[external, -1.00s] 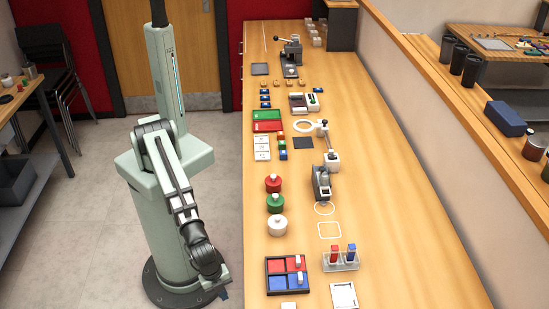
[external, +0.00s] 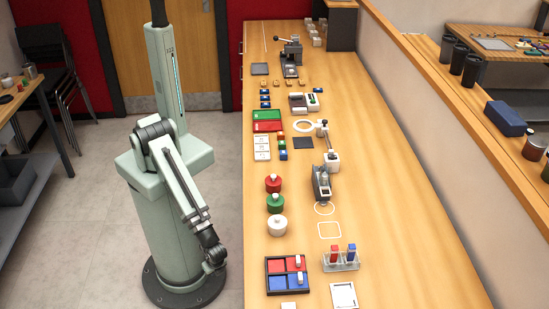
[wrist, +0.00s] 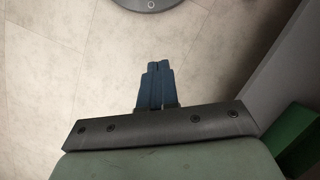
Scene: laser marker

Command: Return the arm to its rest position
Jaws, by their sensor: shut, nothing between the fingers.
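My gripper (wrist: 158,84) shows in the wrist view with its blue fingers closed together and nothing between them. It hangs over the bare floor. In the external view my arm is folded down beside my column, left of the workbench (external: 390,235), with the wrist near the column's foot. The fingers themselves are hard to make out there. The gripper is apart from the bench and everything on it.
The bench's left edge runs close to the right of my wrist. Near that edge stand a red-and-blue tray (external: 268,272) and white, green (external: 275,203) and red knobbed pots. The floor (external: 85,240) left of my column is clear.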

